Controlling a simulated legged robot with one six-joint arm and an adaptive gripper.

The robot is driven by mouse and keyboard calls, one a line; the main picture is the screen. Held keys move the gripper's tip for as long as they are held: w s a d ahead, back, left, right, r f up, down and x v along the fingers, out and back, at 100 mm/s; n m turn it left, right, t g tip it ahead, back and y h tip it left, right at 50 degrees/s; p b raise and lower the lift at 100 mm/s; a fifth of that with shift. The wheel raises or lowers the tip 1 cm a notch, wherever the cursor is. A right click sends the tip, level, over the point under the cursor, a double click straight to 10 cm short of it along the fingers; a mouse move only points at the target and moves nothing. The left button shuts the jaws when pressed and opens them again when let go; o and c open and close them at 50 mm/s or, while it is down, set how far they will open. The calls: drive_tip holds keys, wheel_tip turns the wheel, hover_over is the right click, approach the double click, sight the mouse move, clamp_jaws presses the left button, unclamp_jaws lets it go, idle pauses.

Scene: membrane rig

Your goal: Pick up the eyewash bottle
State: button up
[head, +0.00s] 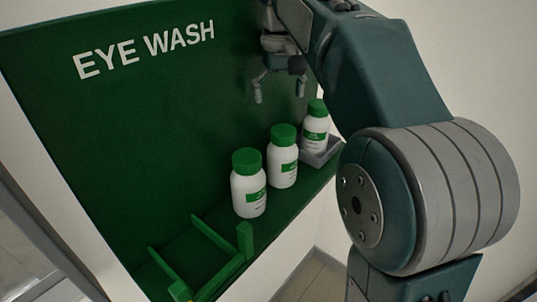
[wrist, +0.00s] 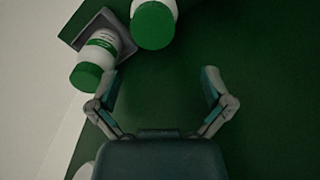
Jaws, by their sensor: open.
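Three white eyewash bottles with green caps and green labels stand in a row on a green shelf in the head view: a near bottle (head: 249,190), a middle bottle (head: 283,162) and a far bottle (head: 315,132). The far bottle is in a small grey tray (head: 326,154). My gripper (head: 278,90) is open and empty, above the bottles and apart from them. In the wrist view my gripper (wrist: 160,73) has its fingers spread, with only green surface between them. The tray bottle (wrist: 104,45) and a second bottle (wrist: 153,22) show beyond the fingers at the upper left.
A green back panel (head: 120,110) lettered EYE WASH rises behind the shelf. A green rail frame (head: 215,240) stands at the near end of the shelf, left of the bottles. A pale wall lies beyond the tray.

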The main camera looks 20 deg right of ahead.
sight(283, 130)
drive_tip(key=f, duration=0.2)
drive_tip(key=d+f, duration=0.1)
drive_tip(key=f, duration=0.1)
drive_tip(key=shift+s+d, duration=0.1)
drive_tip(key=shift+d, duration=0.1)
drive_tip(key=f, duration=0.3)
drive_tip(key=a+f, duration=0.1)
drive_tip(key=f, duration=0.1)
drive_tip(key=shift+s+f, duration=0.1)
drive_tip(key=shift+s, duration=0.2)
drive_tip(key=shift+d+f, duration=0.25)
drive_tip(key=shift+d, duration=0.1)
drive_tip(key=shift+a, duration=0.2)
drive_tip(key=c, duration=1.2)
